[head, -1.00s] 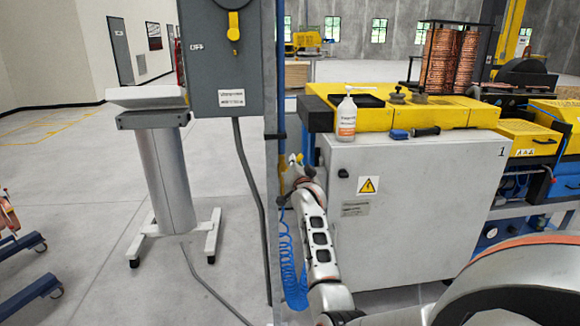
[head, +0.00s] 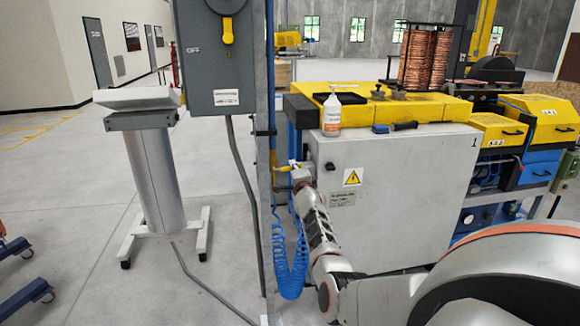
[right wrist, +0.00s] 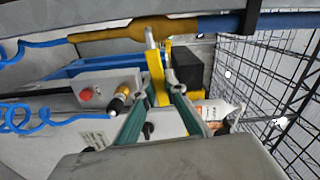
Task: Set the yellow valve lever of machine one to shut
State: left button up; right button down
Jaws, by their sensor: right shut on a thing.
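The yellow valve lever (head: 284,168) is on the blue pipe beside the grey cabinet of machine one. In the right wrist view the lever (right wrist: 155,72) stands crossways to the blue pipe (right wrist: 270,22), by the dull yellow valve body (right wrist: 135,32). My right gripper (right wrist: 161,92) is shut on the lever's outer part, with its green fingers on either side. In the head view my right gripper (head: 298,173) is small and partly hides the lever. My left gripper is not in view.
Machine one's cabinet (head: 405,205), marked 1, stands right of my right arm. A bottle (head: 332,114) and a blue-handled tool (head: 396,127) are on top. A coiled blue hose (head: 290,265) hangs below the valve. A grey switch box (head: 208,60) is at the left; open floor lies beyond.

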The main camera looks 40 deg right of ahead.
jog(key=shift+f+m, duration=0.5)
jog(key=shift+m, duration=0.2)
jog(key=c, duration=2)
grip_release()
jog(key=shift+c, duration=0.2)
jog(key=v, duration=0.7)
jog(key=shift+s, duration=0.25)
jog(key=shift+a+f, duration=0.1)
